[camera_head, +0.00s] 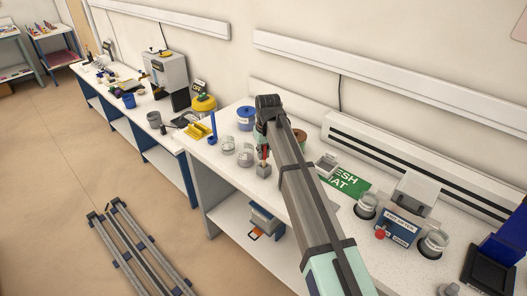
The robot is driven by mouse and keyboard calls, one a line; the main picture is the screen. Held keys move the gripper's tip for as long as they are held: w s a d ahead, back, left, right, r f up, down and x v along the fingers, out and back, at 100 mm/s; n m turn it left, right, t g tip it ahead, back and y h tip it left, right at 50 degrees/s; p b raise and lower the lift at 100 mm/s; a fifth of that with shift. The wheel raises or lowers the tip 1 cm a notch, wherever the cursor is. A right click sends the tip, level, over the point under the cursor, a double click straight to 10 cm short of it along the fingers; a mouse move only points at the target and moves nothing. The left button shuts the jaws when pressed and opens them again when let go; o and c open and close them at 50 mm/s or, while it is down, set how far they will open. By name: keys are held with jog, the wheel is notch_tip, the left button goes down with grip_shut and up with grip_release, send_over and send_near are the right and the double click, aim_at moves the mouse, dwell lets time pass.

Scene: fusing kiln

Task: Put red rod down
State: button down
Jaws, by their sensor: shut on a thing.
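My arm reaches from the lower right over the white bench, and its dark wrist bends down at the end. My gripper (264,146) is mostly hidden by the arm and very small in view. A small red piece, which looks like the red rod (263,153), shows at the fingertips, and the gripper is shut on it. A small grey block (263,170) is directly below the red piece on the bench. I cannot tell whether the rod touches the block.
Clear glass jars (245,154) and a blue-lidded tub (245,118) stand left of the gripper. A green mat (346,188) lies right of my arm. The bench's front edge (207,197) is close.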

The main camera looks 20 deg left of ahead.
jog(key=c, duration=1.1)
grip_release()
jog(key=shift+f, duration=0.1)
jog(key=shift+c, duration=0.2)
notch_tip(320, 180, up, 12)
jog(key=s+d+b, duration=0.1)
jog(key=b, duration=0.2)
jog(key=shift+s+d, duration=0.15)
